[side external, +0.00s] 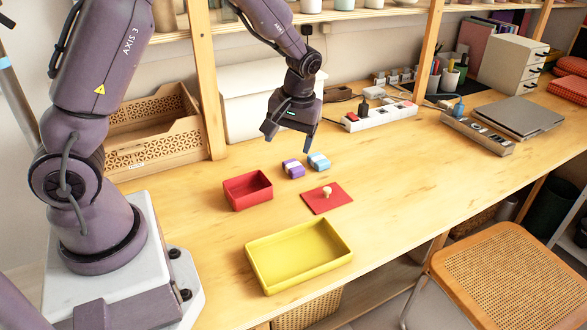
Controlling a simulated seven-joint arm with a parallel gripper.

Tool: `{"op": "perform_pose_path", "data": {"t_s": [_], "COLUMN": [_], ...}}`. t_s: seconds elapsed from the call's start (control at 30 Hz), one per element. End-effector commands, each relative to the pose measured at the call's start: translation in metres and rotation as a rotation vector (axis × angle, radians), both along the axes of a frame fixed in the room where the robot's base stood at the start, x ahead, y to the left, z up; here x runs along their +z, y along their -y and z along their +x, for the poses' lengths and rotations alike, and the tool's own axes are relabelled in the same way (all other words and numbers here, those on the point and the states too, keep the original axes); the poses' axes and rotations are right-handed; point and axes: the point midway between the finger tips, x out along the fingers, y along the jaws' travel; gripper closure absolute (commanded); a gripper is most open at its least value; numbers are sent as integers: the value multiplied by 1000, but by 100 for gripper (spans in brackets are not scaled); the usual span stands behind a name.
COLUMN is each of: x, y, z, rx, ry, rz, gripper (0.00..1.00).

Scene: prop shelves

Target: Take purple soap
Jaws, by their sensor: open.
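The purple soap (293,169) is a small purple block with a pale band, lying on the wooden table right of the red box. A similar blue soap (319,162) lies close beside it on the right. My gripper (288,140) hangs above and behind the purple soap, pointing down, with its fingers apart and nothing between them. It is clear of both soaps.
An open red box (248,190) stands left of the soaps. A red lid with a pale knob (327,198) lies in front of them. A yellow tray (299,256) sits near the table's front edge. A power strip (379,117) lies behind on the right.

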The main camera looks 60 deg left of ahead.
Motion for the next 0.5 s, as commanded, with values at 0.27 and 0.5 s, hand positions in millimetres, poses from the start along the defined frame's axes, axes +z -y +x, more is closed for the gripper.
{"op": "perform_pose_path", "data": {"t_s": [0.27, 0.5], "x": [-58, -46], "y": [-56, -65], "z": [49, 74], "rx": [423, 674], "ry": [106, 271], "rz": [210, 234], "gripper": [26, 26]}}
